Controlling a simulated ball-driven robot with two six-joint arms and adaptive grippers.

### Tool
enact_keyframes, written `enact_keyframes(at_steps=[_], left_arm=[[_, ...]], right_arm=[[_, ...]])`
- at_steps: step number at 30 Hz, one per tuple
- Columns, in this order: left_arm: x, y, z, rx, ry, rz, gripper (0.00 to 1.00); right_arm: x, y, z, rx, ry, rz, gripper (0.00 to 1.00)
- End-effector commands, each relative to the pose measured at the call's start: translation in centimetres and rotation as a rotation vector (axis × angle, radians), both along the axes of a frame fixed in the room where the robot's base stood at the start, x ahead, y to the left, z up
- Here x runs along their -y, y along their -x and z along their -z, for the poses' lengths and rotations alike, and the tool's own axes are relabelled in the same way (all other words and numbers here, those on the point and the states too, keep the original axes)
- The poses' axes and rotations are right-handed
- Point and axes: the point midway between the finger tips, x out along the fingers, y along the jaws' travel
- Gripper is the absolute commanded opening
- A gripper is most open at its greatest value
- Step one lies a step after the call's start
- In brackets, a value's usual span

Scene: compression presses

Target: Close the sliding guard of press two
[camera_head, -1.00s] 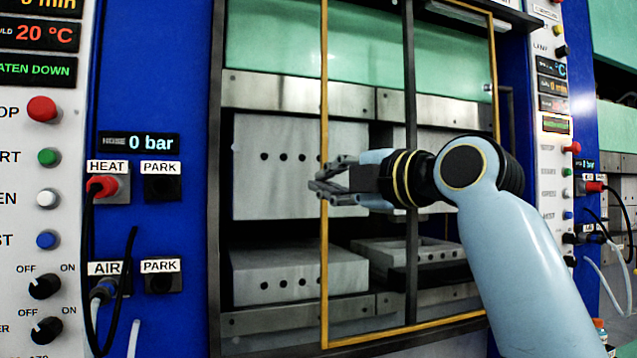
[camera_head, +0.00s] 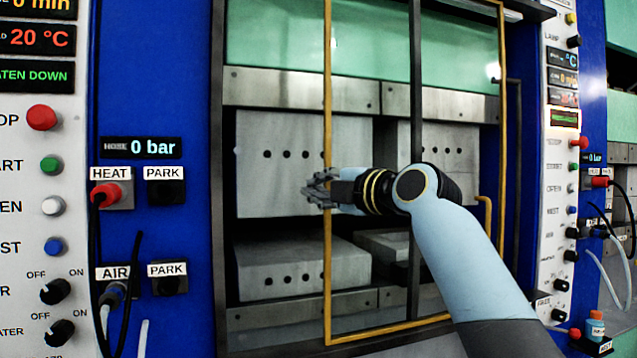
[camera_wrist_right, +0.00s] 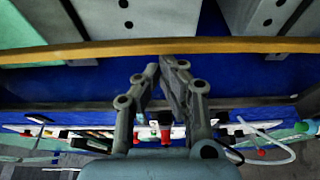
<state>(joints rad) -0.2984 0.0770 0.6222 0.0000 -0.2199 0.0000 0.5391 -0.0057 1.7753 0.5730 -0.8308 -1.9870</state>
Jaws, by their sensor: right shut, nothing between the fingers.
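The sliding guard (camera_head: 327,110) is a yellow-edged frame across the middle and right of the central press opening. The left strip of the opening is uncovered, with grey platens bare there. No press number is readable. A yellow handle (camera_head: 487,212) sits near the guard's right edge. My right gripper (camera_head: 310,188) is shut and empty. Its fingertips show just left of the guard's left upright, in front of the press. In the right wrist view the fingers (camera_wrist_right: 160,65) point at the yellow bar (camera_wrist_right: 160,48); contact cannot be told. My left gripper is out of view.
A blue panel with HEAT and AIR hoses (camera_head: 105,195) and a white button panel (camera_head: 40,200) stand left of the opening. Another control panel (camera_head: 560,200) stands on the right. A small bottle (camera_head: 596,325) is at the lower right.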

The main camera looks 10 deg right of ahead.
Motion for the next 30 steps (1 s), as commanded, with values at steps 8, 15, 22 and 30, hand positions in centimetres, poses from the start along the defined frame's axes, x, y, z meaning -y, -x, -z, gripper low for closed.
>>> enact_keyframes(at_steps=[8, 15, 22, 30], left_arm=[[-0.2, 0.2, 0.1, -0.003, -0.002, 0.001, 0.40], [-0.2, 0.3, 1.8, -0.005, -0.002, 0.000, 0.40], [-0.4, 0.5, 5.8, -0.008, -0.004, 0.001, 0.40], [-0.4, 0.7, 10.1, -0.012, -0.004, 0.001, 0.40]], right_arm=[[0.0, 0.0, 0.1, 0.000, 0.000, 0.000, 0.00], [2.3, -0.2, 0.4, 0.001, 0.005, 0.003, 0.00], [8.3, -0.7, 0.8, 0.002, 0.008, 0.008, 0.00], [15.2, -1.2, 0.7, -0.002, 0.004, 0.006, 0.00]])
